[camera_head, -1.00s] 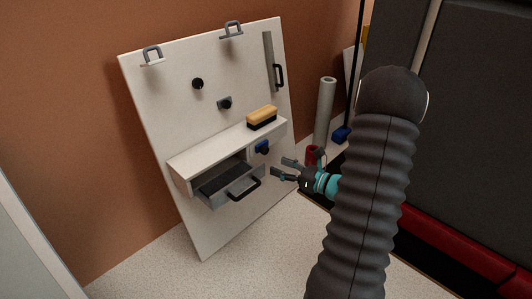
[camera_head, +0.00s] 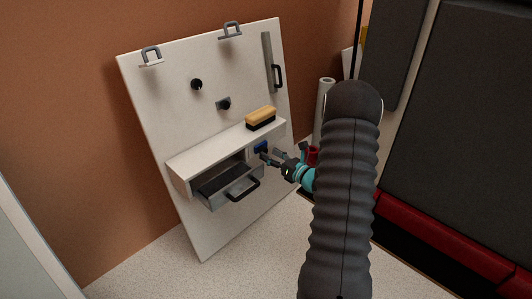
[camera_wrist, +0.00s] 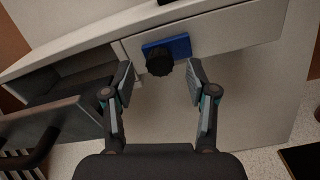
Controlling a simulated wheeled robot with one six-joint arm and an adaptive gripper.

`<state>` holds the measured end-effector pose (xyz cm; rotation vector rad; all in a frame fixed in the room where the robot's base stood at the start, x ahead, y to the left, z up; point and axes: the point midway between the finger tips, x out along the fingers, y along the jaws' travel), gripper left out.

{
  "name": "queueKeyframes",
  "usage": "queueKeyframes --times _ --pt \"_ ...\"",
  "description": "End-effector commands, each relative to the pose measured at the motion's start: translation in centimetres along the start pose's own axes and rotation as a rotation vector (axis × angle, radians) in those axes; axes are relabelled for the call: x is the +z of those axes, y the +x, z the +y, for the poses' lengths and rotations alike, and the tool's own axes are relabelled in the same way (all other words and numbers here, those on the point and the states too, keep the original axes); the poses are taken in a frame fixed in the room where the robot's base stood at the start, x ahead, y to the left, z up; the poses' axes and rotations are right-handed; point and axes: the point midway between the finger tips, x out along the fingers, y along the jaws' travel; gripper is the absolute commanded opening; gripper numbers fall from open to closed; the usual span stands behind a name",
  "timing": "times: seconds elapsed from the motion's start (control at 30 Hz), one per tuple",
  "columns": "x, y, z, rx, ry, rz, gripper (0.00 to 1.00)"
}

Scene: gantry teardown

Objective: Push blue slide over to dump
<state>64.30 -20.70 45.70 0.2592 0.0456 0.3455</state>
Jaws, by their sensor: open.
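The blue slide (camera_head: 261,146) is a small blue plate on the front of the white shelf unit, right of the open drawer. In the wrist view the blue slide (camera_wrist: 181,46) carries a round black knob (camera_wrist: 159,61). My gripper (camera_head: 270,156) is close in front of it in the head view. In the wrist view my gripper (camera_wrist: 160,80) is open, with one finger on each side of the knob and a gap to each. Nothing is held. In the head view the fingertips partly cover the slide's lower part.
A drawer (camera_head: 232,188) with a black handle (camera_head: 243,190) stands pulled out left of the slide. A yellow and black brush (camera_head: 261,117) lies on the shelf top (camera_head: 215,150). A grey roll (camera_head: 324,105) stands right of the board (camera_head: 150,120). The floor in front is clear.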

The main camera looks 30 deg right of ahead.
Motion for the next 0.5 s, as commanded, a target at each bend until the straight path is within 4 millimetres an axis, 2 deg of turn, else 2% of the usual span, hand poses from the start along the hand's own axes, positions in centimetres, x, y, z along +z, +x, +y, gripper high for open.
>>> queueKeyframes --times 0.2,0.5 --pt "0.0 2.2 0.0 0.002 -0.001 0.000 0.57" --pt "0.0 2.7 0.0 0.000 0.000 0.001 0.57"
